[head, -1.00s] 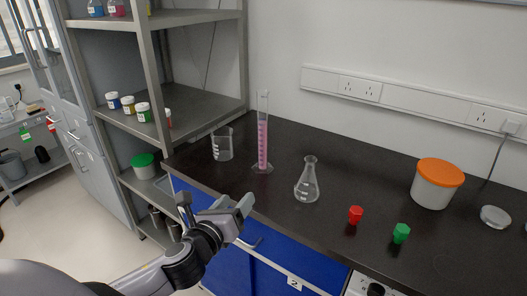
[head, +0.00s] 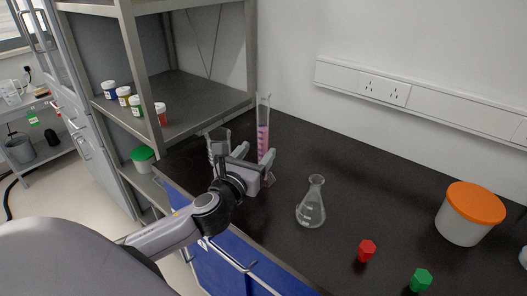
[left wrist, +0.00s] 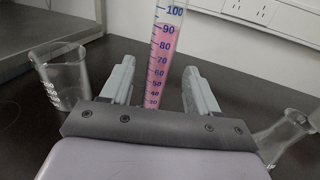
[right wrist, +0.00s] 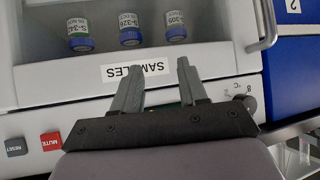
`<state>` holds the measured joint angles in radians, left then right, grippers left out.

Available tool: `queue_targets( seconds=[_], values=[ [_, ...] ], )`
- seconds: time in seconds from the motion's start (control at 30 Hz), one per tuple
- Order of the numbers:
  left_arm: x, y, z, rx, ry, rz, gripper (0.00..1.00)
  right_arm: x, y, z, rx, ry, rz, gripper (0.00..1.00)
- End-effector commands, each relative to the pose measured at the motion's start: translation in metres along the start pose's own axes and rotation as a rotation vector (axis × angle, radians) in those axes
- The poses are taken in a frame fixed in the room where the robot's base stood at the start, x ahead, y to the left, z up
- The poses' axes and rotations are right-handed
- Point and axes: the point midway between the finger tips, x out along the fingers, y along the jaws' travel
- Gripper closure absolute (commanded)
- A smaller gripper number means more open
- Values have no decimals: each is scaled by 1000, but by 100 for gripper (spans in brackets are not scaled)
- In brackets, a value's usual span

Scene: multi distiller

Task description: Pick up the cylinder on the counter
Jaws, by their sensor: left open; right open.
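The graduated cylinder (head: 263,128) with pink liquid stands upright on the dark counter (head: 345,180). In the left wrist view the cylinder (left wrist: 164,50) rises between and beyond the two open fingers. My left gripper (head: 256,158) is open and empty, close in front of the cylinder; it also shows in the left wrist view (left wrist: 158,90). The cylinder's base is partly hidden by the gripper. My right gripper (right wrist: 157,82) is open and empty, in front of a sample cabinet, away from the counter top.
A beaker (head: 217,145) stands just left of the cylinder, partly behind my left gripper. A conical flask (head: 311,205) stands to the right. A red stopper (head: 366,250), a green stopper (head: 420,280) and an orange-lidded tub (head: 468,215) are farther right. A shelf unit (head: 205,95) borders the left.

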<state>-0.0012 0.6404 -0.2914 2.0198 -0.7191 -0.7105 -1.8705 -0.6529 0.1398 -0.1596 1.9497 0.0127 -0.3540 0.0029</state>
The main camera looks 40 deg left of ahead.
Motion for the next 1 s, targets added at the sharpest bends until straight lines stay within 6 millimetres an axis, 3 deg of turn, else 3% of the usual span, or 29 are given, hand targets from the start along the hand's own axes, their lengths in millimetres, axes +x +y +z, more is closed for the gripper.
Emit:
queue_targets(
  seconds=[0.3, 0.63, 0.8, 0.83, 1.0],
  values=[
    [39, 0, 3, -1, 1, 0, 40, -3, 0, -4, 0, 0, 0, 57],
    [43, 0, 3, 0, 2, -1, 40, -2, 0, -5, 0, 1, 1, 57],
    [43, 0, 3, 0, 2, -1, 95, -2, 0, -5, -1, 3, 1, 57],
    [43, 0, 3, 0, 2, -1, 100, -2, 0, -5, -1, 3, 1, 57],
    [43, 0, 4, 0, -1, -1, 100, -2, 0, -6, -1, 3, 1, 57]
  ],
)
